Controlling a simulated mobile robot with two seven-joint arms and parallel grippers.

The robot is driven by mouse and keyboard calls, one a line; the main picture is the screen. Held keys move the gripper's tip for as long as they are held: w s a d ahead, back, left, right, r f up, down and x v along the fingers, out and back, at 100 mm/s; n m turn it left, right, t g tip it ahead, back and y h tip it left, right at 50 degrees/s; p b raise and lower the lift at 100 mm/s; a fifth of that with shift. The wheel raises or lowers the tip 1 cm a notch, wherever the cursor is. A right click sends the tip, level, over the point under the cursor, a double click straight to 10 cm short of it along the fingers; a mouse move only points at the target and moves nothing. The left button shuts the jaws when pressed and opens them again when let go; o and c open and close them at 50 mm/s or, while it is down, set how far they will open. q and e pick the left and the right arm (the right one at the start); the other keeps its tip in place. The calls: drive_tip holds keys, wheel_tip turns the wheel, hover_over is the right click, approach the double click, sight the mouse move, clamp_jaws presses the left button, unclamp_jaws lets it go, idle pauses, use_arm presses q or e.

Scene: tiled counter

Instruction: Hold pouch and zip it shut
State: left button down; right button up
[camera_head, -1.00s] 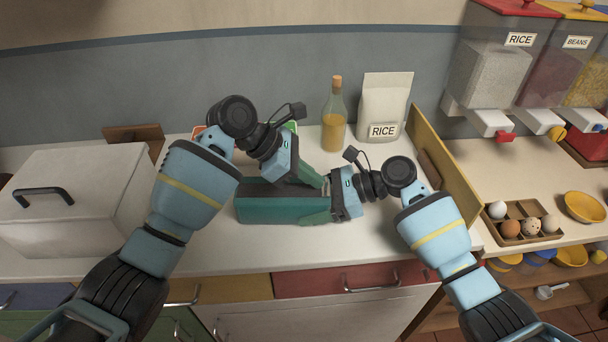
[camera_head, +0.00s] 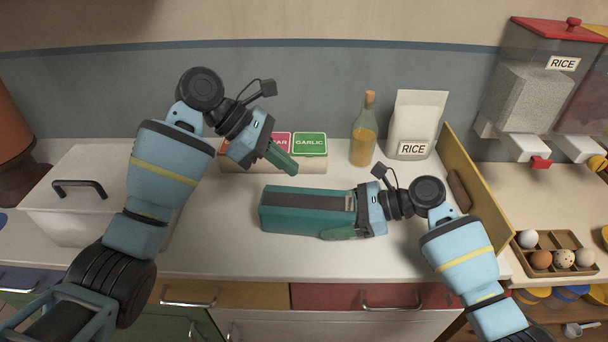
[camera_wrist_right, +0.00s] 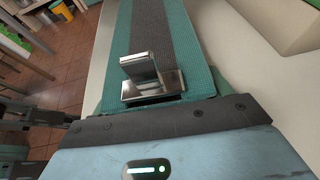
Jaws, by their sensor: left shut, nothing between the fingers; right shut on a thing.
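The pouch (camera_head: 290,215) is a long teal case with a dark grey zip strip along its top. It lies on the counter in the head view. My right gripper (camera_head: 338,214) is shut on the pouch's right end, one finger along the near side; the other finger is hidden. In the right wrist view, a metal zip slider (camera_wrist_right: 143,76) stands on the strip, close to my right gripper's palm, with the pouch (camera_wrist_right: 190,40) running away beyond it. I cannot tell whether the zip is closed. My left gripper (camera_head: 287,163) is shut and empty, above and behind the pouch, apart from it.
Behind the pouch are a box with a garlic label (camera_head: 311,145), an oil bottle (camera_head: 363,140) and a rice bag (camera_head: 418,120). A white lidded bin (camera_head: 75,215) stands left. A yellow panel (camera_head: 477,190) stands at the right. Counter left of the pouch is clear.

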use_arm(q)
drive_tip(key=shift+a+r, duration=0.45)
use_arm(e)
drive_tip(key=o, duration=1)
drive_tip(key=shift+v, duration=3.8)
